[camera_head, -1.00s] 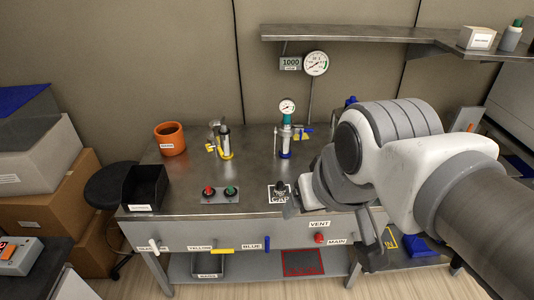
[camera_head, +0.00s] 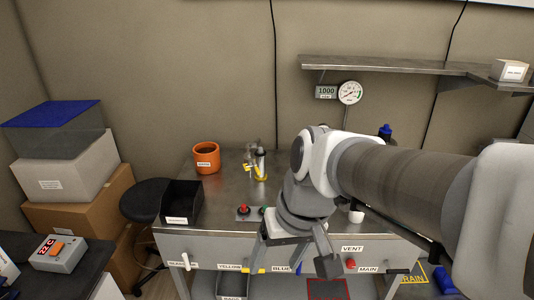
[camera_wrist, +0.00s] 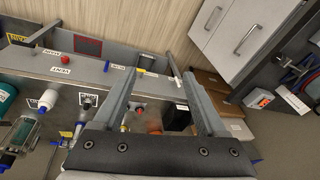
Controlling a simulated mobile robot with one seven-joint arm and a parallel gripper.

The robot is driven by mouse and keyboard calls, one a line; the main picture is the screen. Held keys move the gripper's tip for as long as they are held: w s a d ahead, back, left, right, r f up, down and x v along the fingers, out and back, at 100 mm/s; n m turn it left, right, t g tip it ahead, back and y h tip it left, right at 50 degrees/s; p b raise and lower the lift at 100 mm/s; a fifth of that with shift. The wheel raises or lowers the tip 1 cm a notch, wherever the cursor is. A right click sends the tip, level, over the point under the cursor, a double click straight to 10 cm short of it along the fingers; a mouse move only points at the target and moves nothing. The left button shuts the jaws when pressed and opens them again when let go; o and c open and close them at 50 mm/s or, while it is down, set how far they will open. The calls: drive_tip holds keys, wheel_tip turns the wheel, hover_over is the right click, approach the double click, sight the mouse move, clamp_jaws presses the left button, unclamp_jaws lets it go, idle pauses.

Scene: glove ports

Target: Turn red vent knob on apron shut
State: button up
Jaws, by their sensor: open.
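The red vent knob (camera_head: 350,264) sits on the front apron (camera_head: 210,245) of the metal bench, below the VENT label (camera_head: 352,249) and left of the MAIN label. It also shows in the wrist view (camera_wrist: 65,58), at upper left. My gripper (camera_head: 290,266) is open and empty, in front of the apron near the YELLOW and BLUE labels. The knob lies just right of its right finger in the head view, outside the jaws. In the wrist view my gripper (camera_wrist: 158,78) has both fingers spread, well away from the knob.
A white handle (camera_head: 186,261) and a blue handle (camera_head: 299,268) also stick out of the apron. On the bench are an orange pot (camera_head: 206,158), a black bin (camera_head: 182,203) and a red button (camera_head: 244,210). My arm hides the bench's right part.

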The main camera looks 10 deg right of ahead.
sight(352, 267)
drive_tip(key=w+d+f+m+t+y+b, duration=0.2)
drive_tip(key=w+d+f+m+y+b, duration=0.15)
drive_tip(key=f, duration=0.45)
drive_tip(key=w+d+f+m+t+y+b, duration=0.25)
drive_tip(key=w+f+m+y+b, duration=0.2)
drive_tip(key=f, duration=0.35)
drive_tip(key=w+d+f+m+t+y+b, duration=0.1)
drive_tip(key=w+d+f+m+y+b, duration=0.3)
drive_tip(key=f, duration=0.4)
drive_tip(key=s+d+f+m+t+h+b, duration=0.3)
drive_tip(key=d+f+m+t+h+b, duration=0.5)
drive_tip(key=d+f+m+h, duration=1.35)
drive_tip(key=w+d+f+n+y+b, duration=0.1)
drive_tip(key=w, duration=0.4)
drive_tip(key=w+d+f+n+t+y, duration=0.1)
drive_tip(key=w+d, duration=0.1)
drive_tip(key=w, duration=0.4)
drive_tip(key=w+d+f+n+t+y+b, duration=0.1)
drive_tip(key=w+f, duration=0.1)
drive_tip(key=w, duration=0.3)
drive_tip(key=shift+w+d+n+y+b, duration=0.3)
drive_tip(key=shift+n+y+b, duration=0.05)
clamp_jaws()
